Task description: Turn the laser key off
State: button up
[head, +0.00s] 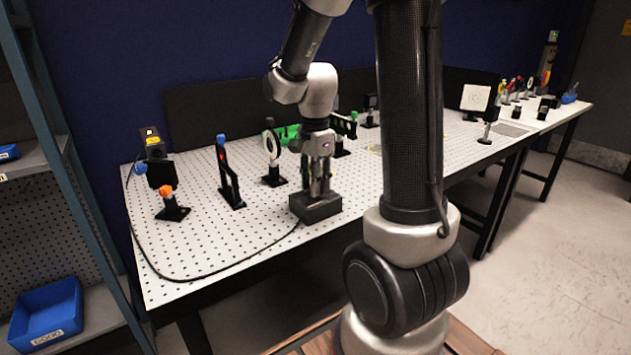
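A black box (312,208) with a cable from its left side sits at the front edge of the white perforated table; it looks like the laser's key box. My gripper (318,186) points straight down right over its top, with the fingertips at or just above the top face. The key itself cannot be made out; the fingers hide that spot. Whether the fingers are closed on the key is too small to tell.
The white perforated table (215,262) has a clear front left area, crossed by the black cable (160,275). Optics mounts stand behind the box, including a black one with a blue top (228,175) and a ring mount (270,150). A blue bin (45,312) is on the shelf at left.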

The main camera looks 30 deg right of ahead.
grip_shut()
jog(key=shift+n, duration=0.4)
jog(key=n, duration=1.1)
jog(key=shift+n, duration=0.4)
jog(key=n, duration=0.5)
jog(key=shift+n, duration=0.3)
